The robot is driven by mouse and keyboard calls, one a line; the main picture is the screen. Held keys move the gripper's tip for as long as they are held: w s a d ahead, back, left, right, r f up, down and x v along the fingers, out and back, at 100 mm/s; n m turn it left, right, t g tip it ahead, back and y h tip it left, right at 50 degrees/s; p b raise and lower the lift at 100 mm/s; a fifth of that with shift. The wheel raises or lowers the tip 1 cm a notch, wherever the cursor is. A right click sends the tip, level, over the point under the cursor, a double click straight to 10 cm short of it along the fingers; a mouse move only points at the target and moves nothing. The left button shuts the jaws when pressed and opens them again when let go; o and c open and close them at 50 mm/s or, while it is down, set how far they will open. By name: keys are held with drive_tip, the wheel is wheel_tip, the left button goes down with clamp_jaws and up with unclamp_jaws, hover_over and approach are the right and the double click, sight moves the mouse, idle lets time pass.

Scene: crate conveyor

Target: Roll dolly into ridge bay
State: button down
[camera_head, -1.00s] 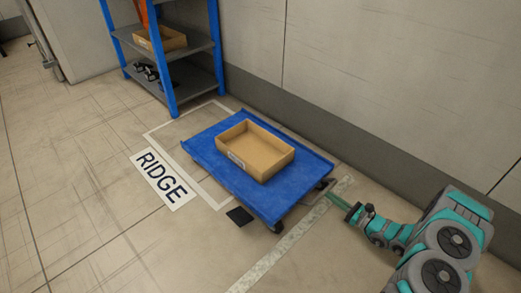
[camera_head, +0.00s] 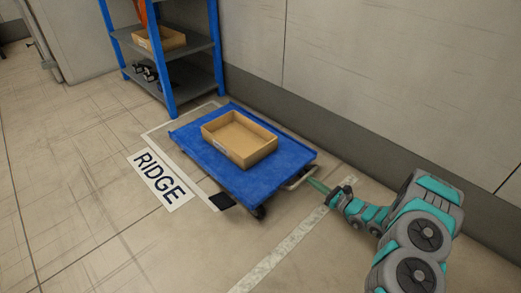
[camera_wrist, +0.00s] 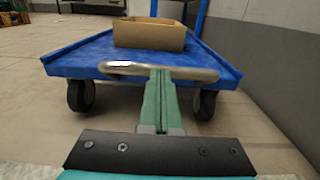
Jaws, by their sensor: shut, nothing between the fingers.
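The blue dolly (camera_head: 265,182) carries an open cardboard box and stands mostly inside the white-outlined bay (camera_head: 150,133) beside the RIDGE floor label (camera_head: 162,180). Its near end sticks out past the outline towards my arm. My gripper (camera_head: 313,184) is shut and empty, with its tips at the dolly's metal handle bar (camera_head: 300,179). In the wrist view the green fingers (camera_wrist: 160,98) are together and reach the handle bar (camera_wrist: 120,69) at its middle. They look to be against or just under it; exact contact cannot be told. Two dark wheels (camera_wrist: 81,95) show below the deck.
A blue shelf rack (camera_head: 166,60) with a box on it stands just beyond the bay. A grey wall (camera_head: 350,80) runs close along the dolly's right side. A pale stripe (camera_head: 280,250) crosses the floor on the near side. The floor at left is open.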

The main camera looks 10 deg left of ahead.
sight(306, 176)
drive_tip(key=x, duration=0.3)
drive_tip(key=shift+w+a+b, duration=0.1)
drive_tip(key=shift+a+b, duration=0.2)
drive_tip(key=shift+b, duration=0.1)
drive_tip(key=shift+x, duration=4.1)
drive_tip(key=shift+w, duration=0.1)
drive_tip(key=shift+a, duration=0.1)
drive_tip(key=shift+x, duration=4.55)
drive_tip(key=shift+v, duration=2)
drive_tip(key=shift+p+v, duration=0.45)
drive_tip(key=shift+v, duration=2.65)
drive_tip(key=shift+w, duration=0.1)
